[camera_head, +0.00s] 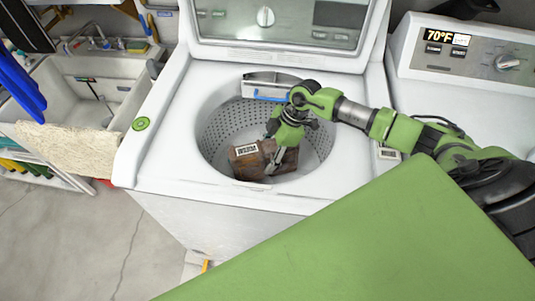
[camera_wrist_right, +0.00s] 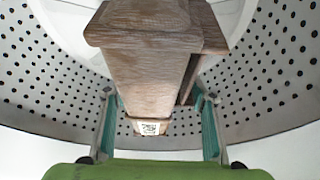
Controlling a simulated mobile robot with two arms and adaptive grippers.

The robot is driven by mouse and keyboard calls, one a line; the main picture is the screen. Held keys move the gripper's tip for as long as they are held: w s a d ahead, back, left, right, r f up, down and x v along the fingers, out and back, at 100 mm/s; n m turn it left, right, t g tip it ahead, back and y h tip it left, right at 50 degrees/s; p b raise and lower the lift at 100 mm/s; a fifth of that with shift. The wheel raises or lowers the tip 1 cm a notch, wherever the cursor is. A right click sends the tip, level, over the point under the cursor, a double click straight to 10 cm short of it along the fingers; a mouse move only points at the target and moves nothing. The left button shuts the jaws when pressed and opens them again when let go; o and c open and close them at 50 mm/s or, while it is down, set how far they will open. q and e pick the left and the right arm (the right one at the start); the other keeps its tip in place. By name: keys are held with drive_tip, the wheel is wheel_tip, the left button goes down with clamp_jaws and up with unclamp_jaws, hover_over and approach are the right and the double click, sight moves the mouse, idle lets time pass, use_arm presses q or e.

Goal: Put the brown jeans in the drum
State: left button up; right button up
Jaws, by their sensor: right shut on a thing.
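The brown jeans (camera_head: 247,164) are a folded brown bundle with a white label, inside the perforated metal drum (camera_head: 216,134) of the open top-loading washer. My right gripper (camera_head: 273,160) reaches down into the drum and is shut on the jeans. In the right wrist view the jeans (camera_wrist_right: 150,50) sit between the two fingers (camera_wrist_right: 158,128), with the drum's perforated wall (camera_wrist_right: 50,75) all around. Whether the jeans touch the drum's bottom cannot be told. My left gripper is not in view.
The washer's white rim (camera_head: 160,150) surrounds the drum opening, and its raised lid (camera_head: 280,22) stands behind. A second white machine (camera_head: 480,75) with a display stands to the right. A sink (camera_head: 90,80) with a beige cloth (camera_head: 70,147) over its edge is at the left.

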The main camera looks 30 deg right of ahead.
drive_tip(key=shift+f, duration=0.5)
drive_tip(key=o, duration=1.5)
drive_tip(key=shift+r, duration=0.1)
drive_tip(key=shift+r, duration=0.3)
drive_tip(key=b+v, duration=0.1)
drive_tip(key=v, duration=1.1)
drive_tip(key=shift+r, duration=0.2)
drive_tip(key=shift+r, duration=0.1)
